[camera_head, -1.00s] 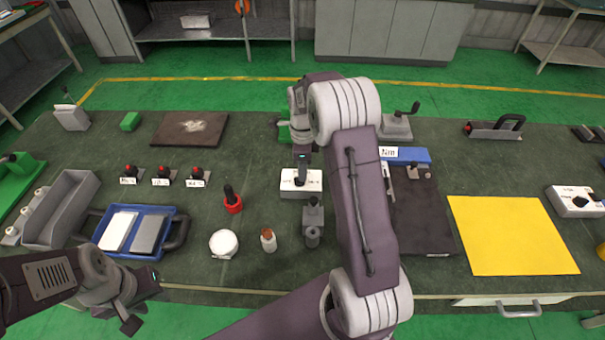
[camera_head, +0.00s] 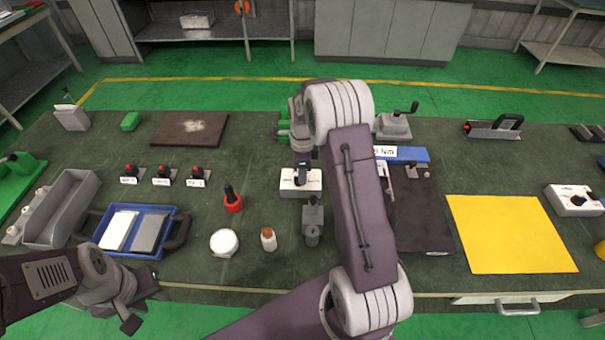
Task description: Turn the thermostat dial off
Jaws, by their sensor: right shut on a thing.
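A white box with dark markings (camera_head: 288,191) stands on the bench in the middle of the head view; I take it as the thermostat. My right gripper (camera_head: 301,178) comes down on the box from above and is shut on its dial. The gripper and wrist hide most of the dial, so its pointing direction cannot be read. My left gripper (camera_head: 143,297) is at the bench's front edge, lower left, away from the box; its jaw opening is unclear.
Another white box with a black knob (camera_head: 572,205) stands far right, beside a yellow sheet (camera_head: 510,235). A red-based part (camera_head: 232,202), a white round piece (camera_head: 224,243), a small bottle (camera_head: 268,239) and a grey fixture (camera_head: 312,222) stand near the middle box.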

